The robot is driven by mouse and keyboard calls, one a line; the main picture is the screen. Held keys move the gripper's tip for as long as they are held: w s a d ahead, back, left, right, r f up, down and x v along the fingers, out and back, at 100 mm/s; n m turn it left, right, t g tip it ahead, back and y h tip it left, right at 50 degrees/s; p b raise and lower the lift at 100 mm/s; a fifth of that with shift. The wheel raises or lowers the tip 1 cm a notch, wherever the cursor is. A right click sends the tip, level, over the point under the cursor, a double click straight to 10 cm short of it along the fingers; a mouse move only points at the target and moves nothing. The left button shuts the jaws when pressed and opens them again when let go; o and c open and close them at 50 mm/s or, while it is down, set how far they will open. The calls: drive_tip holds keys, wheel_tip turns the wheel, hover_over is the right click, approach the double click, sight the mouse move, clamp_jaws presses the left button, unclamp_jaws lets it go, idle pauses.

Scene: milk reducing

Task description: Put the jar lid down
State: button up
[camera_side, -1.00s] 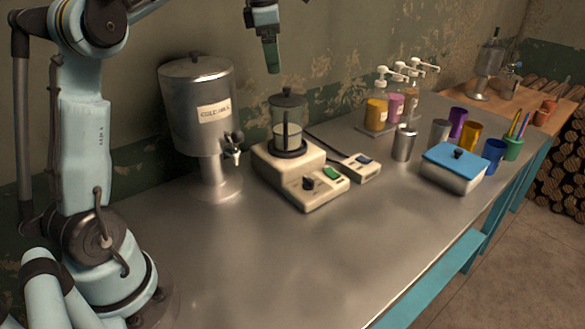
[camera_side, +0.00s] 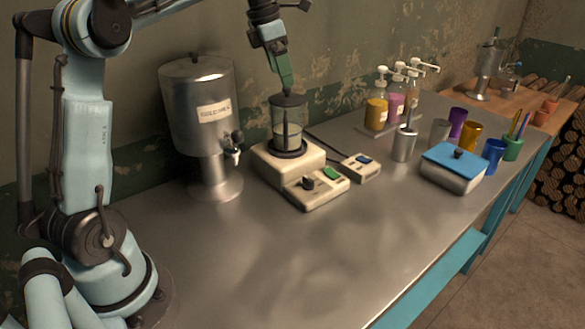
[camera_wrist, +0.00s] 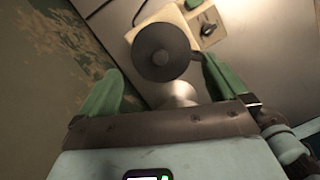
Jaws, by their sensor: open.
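The dark round jar lid (camera_side: 287,100) sits on top of the glass jar (camera_side: 286,119). The jar holds a pale layer low down and stands on the cream heater (camera_side: 273,163). My gripper (camera_side: 286,86), with green fingers, is just above the lid in the side view. In the wrist view the lid (camera_wrist: 150,63) appears as a dark disc with a round knob, between and slightly beyond the open fingertips (camera_wrist: 162,68). Nothing is held. Whether a finger touches the lid's knob cannot be told.
A metal dispenser (camera_side: 200,110) stands left of the heater. Pump bottles (camera_side: 377,112) stand behind, to the right. Metal cups (camera_side: 404,145), coloured cups and a blue-lidded box (camera_side: 454,168) fill the right. The front steel tabletop (camera_side: 240,255) is clear.

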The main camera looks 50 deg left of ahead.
sight(287, 95)
drive_tip(key=shift+x, duration=2.6)
drive_tip(key=shift+s, duration=0.15)
drive_tip(key=shift+c, duration=0.2)
drive_tip(key=c, duration=0.7)
